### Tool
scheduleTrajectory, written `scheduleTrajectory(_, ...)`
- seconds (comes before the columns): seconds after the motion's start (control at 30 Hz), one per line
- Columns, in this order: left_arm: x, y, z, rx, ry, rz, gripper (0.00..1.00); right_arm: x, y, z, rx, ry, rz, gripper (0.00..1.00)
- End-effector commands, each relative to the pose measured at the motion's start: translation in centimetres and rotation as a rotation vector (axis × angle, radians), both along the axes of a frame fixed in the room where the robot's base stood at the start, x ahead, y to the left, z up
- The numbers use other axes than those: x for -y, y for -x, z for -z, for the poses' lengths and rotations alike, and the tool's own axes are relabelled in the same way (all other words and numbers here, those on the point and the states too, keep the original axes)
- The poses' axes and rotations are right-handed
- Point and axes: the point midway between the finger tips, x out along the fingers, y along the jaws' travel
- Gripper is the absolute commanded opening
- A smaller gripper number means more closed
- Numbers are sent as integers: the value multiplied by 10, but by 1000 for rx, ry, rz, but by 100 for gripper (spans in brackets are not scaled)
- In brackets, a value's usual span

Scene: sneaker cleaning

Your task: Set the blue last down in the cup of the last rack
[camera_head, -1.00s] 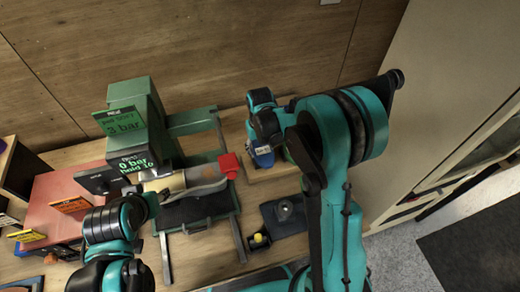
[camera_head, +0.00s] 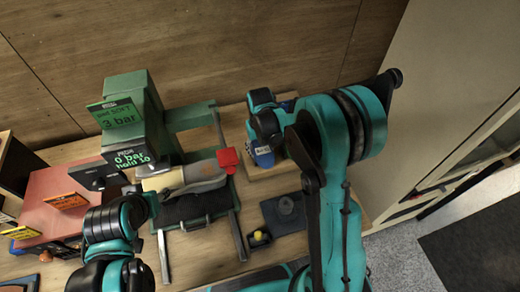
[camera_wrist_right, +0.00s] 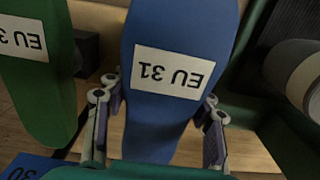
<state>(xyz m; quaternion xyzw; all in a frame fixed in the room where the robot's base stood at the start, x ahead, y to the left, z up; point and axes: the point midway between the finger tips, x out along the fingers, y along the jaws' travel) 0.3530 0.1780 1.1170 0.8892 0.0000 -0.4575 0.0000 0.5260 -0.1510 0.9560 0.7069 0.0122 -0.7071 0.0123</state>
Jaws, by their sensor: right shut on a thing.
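The blue last (camera_wrist_right: 178,70) fills the middle of the right wrist view, with a white "EU 31" label that reads upside down. My right gripper (camera_wrist_right: 160,125) is shut on it, one finger on each side. In the head view the blue last (camera_head: 264,157) hangs below my right gripper (camera_head: 265,128), over the wooden last rack (camera_head: 262,174) at the back. The rack's cup is hidden, so I cannot tell whether the last touches it. My left arm reaches toward the green press; its fingers are hidden.
A green last (camera_wrist_right: 35,75) stands close beside the blue one. A grey shoe with a red block (camera_head: 228,160) lies on the press (camera_head: 135,115). A dark plate with a knob (camera_head: 286,206) and a yellow button (camera_head: 259,238) are nearer. The wooden wall stands behind.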

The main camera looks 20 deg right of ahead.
Motion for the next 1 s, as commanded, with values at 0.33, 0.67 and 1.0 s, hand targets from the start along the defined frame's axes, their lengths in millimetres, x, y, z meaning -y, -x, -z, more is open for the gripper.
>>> scheduleTrajectory(0.33,0,0,1,0,0,0,40,0,0,2,0,0,0,78)
scheduleTrajectory(0.67,0,0,1,0,0,0,40,0,0,-16,0,0,0,78)
scheduleTrajectory(1.0,0,0,1,0,0,0,40,0,0,-88,0,0,0,78)
